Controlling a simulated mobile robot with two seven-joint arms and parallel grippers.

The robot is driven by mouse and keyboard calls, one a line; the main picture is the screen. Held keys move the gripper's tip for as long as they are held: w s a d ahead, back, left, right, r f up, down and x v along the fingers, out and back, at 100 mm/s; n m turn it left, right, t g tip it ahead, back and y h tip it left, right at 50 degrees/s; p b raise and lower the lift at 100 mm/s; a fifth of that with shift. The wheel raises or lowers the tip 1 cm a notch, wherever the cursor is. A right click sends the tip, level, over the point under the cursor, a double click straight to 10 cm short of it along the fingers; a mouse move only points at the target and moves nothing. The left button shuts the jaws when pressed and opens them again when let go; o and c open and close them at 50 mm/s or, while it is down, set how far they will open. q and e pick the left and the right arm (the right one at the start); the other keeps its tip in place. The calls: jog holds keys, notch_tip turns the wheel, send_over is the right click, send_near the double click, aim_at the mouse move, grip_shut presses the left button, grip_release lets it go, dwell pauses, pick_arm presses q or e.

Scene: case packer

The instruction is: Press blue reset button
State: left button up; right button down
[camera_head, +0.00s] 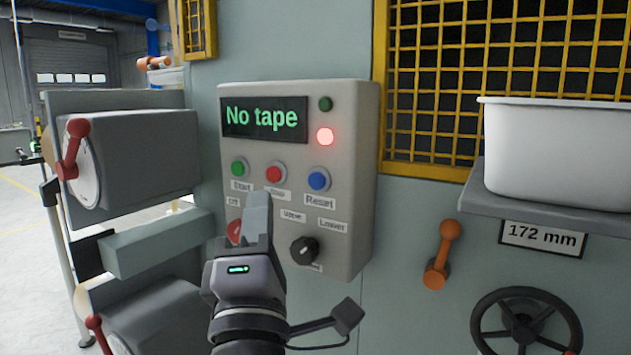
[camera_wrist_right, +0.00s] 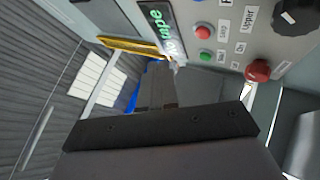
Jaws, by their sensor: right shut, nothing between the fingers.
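The blue reset button (camera_head: 318,179) sits at the right of a row on the grey control panel (camera_head: 358,150), above a label reading "Reset". A green button (camera_head: 239,168) and a red button (camera_head: 274,173) are to its left. My right gripper (camera_head: 257,205) is shut and empty in front of the panel, below and left of the blue button, and hides part of the lower panel. My left gripper is not in view.
The display (camera_head: 264,118) reads "No tape", with a lit red lamp (camera_head: 325,137) beside it. A black knob (camera_head: 305,251) and a partly hidden red knob (camera_head: 234,231) stick out below. A shelf with a white bin (camera_head: 560,150), an orange lever (camera_head: 443,255) and a handwheel (camera_head: 525,325) are at right.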

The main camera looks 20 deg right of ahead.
jog(key=shift+w+d+p, duration=0.15)
jog(key=shift+w+d, duration=0.7)
jog(key=shift+d, duration=0.25)
jog(key=shift+w+d+p, duration=0.2)
jog(key=shift+w+d, duration=0.7)
jog(key=shift+d, duration=0.25)
jog(key=shift+w+d+p, duration=0.15)
jog(key=shift+w+d, duration=0.7)
jog(key=shift+d, duration=0.25)
jog(key=shift+w+d, duration=0.1)
jog(key=shift+w+d, duration=0.15)
jog(key=shift+d, duration=0.05)
jog(key=shift+w+d, duration=0.3)
jog(key=shift+d, duration=0.05)
dwell(0.6)
jog(key=shift+s+a, duration=0.55)
jog(key=shift+a, duration=0.1)
jog(key=shift+s+a+b, duration=0.25)
jog(key=shift+s+a, duration=0.55)
jog(key=shift+a, duration=0.2)
jog(key=shift+s+a+b, duration=0.25)
jog(key=shift+s+a, duration=0.5)
jog(key=shift+a, duration=0.25)
